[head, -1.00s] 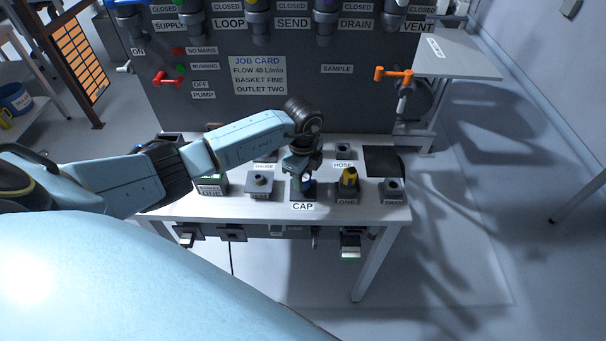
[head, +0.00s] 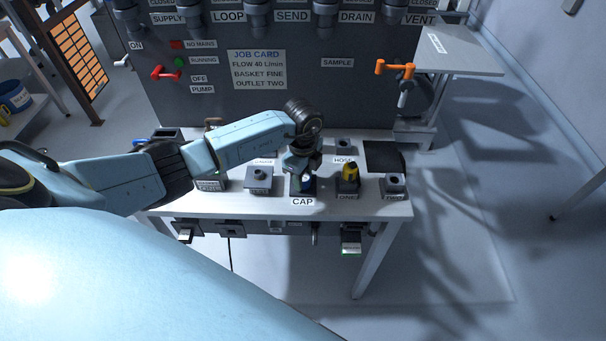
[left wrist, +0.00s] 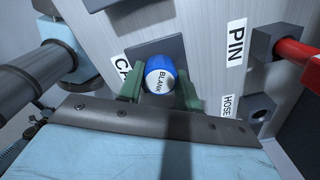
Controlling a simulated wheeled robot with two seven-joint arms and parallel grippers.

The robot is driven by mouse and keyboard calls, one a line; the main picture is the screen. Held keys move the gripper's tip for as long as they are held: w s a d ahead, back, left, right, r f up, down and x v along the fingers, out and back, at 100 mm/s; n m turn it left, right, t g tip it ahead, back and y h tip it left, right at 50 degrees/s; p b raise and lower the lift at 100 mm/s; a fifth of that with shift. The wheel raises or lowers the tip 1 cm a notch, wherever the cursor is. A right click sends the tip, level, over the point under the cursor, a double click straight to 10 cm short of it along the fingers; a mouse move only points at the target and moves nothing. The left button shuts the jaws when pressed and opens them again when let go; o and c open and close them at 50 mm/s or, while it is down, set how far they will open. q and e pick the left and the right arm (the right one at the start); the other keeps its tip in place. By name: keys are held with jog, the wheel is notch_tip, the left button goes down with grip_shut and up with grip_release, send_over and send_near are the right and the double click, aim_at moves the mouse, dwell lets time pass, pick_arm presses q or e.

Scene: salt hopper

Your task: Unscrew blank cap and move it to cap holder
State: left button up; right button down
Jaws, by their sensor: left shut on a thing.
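The blank cap (left wrist: 160,75) is blue with a white face marked BLANK, held between the green fingers of my left gripper (left wrist: 160,92) in the left wrist view. In the head view, my left gripper (head: 303,176) points down over the cap holder, and a bit of the blue cap (head: 308,183) shows under it. The cap holder (head: 300,192) is a dark block behind the CAP label; its dark plate also shows in the left wrist view (left wrist: 148,50). I cannot tell whether the cap touches the holder. My right gripper is not in view.
A block with a yellow-topped part (head: 348,178) stands right of the cap holder, and a grey block (head: 259,178) stands left. A dark mat (head: 384,157) lies at the table's right. The panel (head: 300,95) with valves and an orange handle (head: 394,69) rises behind.

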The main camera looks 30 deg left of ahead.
pick_arm(q)
jog(key=shift+f, duration=0.1)
jog(key=o, duration=1.8)
jog(key=shift+c, duration=0.2)
jog(key=shift+r+p, duration=2.85)
jog(key=shift+r, duration=0.2)
notch_tip(320, 180, up, 13)
jog(key=shift+r, duration=0.15)
